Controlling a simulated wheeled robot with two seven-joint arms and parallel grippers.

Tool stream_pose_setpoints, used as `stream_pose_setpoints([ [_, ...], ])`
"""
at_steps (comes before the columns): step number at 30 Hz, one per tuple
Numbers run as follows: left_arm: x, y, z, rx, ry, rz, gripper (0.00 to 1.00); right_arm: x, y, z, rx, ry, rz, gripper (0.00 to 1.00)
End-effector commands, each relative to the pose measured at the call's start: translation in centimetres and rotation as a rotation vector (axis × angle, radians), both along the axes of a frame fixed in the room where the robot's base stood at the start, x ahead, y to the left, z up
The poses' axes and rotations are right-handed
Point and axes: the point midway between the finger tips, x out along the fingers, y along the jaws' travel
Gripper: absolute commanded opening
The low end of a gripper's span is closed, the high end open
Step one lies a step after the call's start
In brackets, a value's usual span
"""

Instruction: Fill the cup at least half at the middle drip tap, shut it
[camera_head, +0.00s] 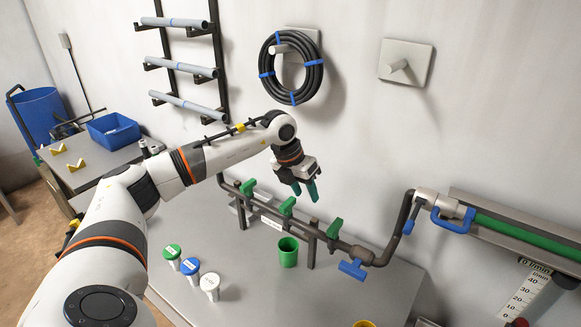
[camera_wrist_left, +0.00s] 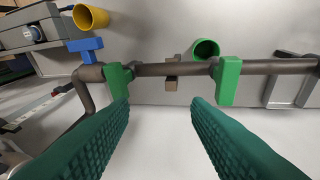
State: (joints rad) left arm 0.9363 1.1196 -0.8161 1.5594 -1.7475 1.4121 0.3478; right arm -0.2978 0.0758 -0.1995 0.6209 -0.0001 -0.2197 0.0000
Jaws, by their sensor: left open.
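The manifold pipe (camera_head: 265,208) carries three green drip taps. The middle tap (camera_head: 287,206) also shows in the left wrist view (camera_wrist_left: 228,82); the right tap (camera_head: 334,228) shows there at the left (camera_wrist_left: 119,80). The green cup (camera_head: 288,252) stands upright on the bench below the pipe, close to the middle tap; it also shows in the left wrist view (camera_wrist_left: 206,50). I cannot make out any water in it. My left gripper (camera_head: 314,191) is open and empty above the pipe. In its wrist view the fingers (camera_wrist_left: 160,106) are apart, touching nothing.
A blue valve handle (camera_head: 352,269) sits at the pipe's right end; another blue handle (camera_head: 453,220) is farther right. Green, blue and white capped pieces (camera_head: 190,266) stand left of the cup. A yellow cup (camera_wrist_left: 91,17) is at the front. A black hose coil (camera_head: 291,68) hangs behind.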

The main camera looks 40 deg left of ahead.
Motion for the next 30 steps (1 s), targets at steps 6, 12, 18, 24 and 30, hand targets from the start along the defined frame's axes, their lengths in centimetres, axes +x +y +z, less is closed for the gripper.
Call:
stream_pose_setpoints([
  [6, -1.8, 6.1, 2.4, 0.177, 0.076, 0.093, 0.44, 0.0, 0.1, 0.1, 0.002, 0.0, -0.001, 0.36],
  [12, -1.9, 6.5, 1.4, 0.191, 0.086, 0.101, 0.44, -0.2, 0.0, -0.7, 0.0, 0.003, 0.0, 0.36],
  [18, -1.5, 6.5, -1.0, 0.189, 0.087, 0.1, 0.44, -0.4, -0.3, -2.4, -0.004, 0.005, 0.002, 0.36],
  [24, -0.9, 6.5, -3.3, 0.187, 0.084, 0.099, 0.44, -0.4, -0.4, -4.0, -0.005, 0.005, 0.003, 0.36],
  [30, -0.5, 6.5, -5.7, 0.188, 0.085, 0.098, 0.44, -0.4, -0.5, -5.4, -0.005, 0.005, 0.003, 0.36],
])
